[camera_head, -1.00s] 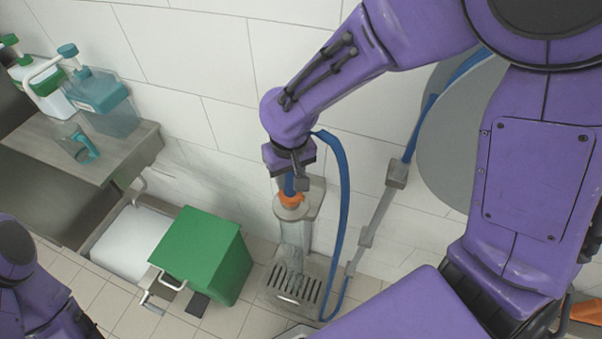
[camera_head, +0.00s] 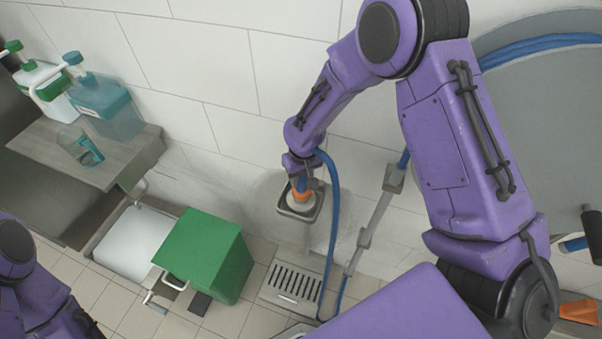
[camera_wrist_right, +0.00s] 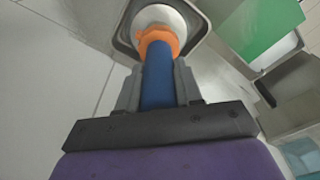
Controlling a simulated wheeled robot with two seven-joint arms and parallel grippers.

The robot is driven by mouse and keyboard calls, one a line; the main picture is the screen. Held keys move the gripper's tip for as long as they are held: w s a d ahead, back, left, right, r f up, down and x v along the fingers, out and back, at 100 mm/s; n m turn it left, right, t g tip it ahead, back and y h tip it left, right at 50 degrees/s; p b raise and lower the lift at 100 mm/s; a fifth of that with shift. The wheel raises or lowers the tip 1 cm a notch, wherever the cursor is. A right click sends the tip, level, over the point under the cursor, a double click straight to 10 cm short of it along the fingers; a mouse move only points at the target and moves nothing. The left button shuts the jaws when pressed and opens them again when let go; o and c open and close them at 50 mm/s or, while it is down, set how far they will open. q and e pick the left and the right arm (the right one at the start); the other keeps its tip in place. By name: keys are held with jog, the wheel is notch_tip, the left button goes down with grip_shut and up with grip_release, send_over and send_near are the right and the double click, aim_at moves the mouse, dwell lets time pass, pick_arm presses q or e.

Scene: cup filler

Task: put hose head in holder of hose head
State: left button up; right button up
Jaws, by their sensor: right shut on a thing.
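The hose head, an orange collar (camera_head: 302,193) with a pale cone, is on the end of a blue hose (camera_head: 333,210). My right gripper (camera_head: 301,178) is shut on the blue hose just behind the orange collar (camera_wrist_right: 157,40). A grey square-rimmed holder (camera_head: 284,212) is at the wall beneath the head. In the right wrist view the white cone (camera_wrist_right: 160,17) overlaps the opening inside the holder's rim (camera_wrist_right: 120,45). I cannot tell how deep it sits or whether it touches. My left arm shows at the lower left; its gripper is out of view.
A floor grate (camera_head: 295,283) lies below the holder. A green bin (camera_head: 208,255) stands left of it, beside a white box (camera_head: 133,243). A shelf (camera_head: 118,170) carries bottles at the upper left. A grey jointed rail (camera_head: 375,217) and large hose reel (camera_head: 540,130) are at right.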

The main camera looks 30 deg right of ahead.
jog(key=o, duration=1)
jog(key=shift+r, duration=0.45)
jog(key=r, duration=0.3)
jog(key=r+b, duration=0.1)
jog(key=r, duration=0.3)
jog(key=s+r+b, duration=0.1)
jog(key=r, duration=0.3)
jog(key=shift+s+a+r, duration=0.1)
